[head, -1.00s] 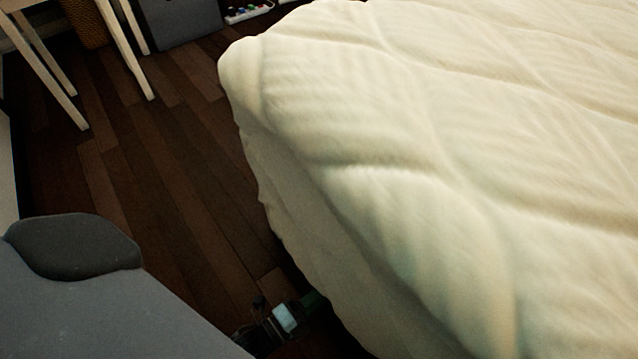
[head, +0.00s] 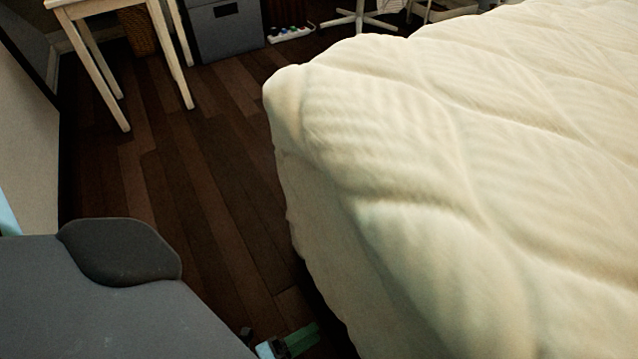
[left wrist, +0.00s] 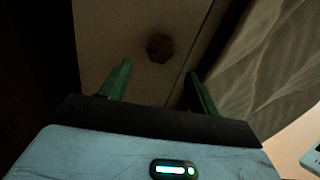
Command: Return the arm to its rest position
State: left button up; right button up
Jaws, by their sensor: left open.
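My left gripper (head: 298,340) shows at the bottom edge of the head view, low beside the bed, with a green finger visible and the rest cut off by the frame. In the left wrist view its two green fingers (left wrist: 160,82) stand apart with nothing between them, so it is open and empty. My right gripper is in neither view.
The bed with a cream quilt (head: 420,160) fills the right side. Dark wood floor (head: 200,190) lies bare to its left. A pale-legged table (head: 100,75), a wicker basket (head: 138,32) and a grey box (head: 228,30) stand at the back. A small brown object (left wrist: 159,48) shows beyond the fingers.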

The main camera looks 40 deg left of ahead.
pick_arm(q)
jog(key=shift+s, duration=0.25)
dwell(0.4)
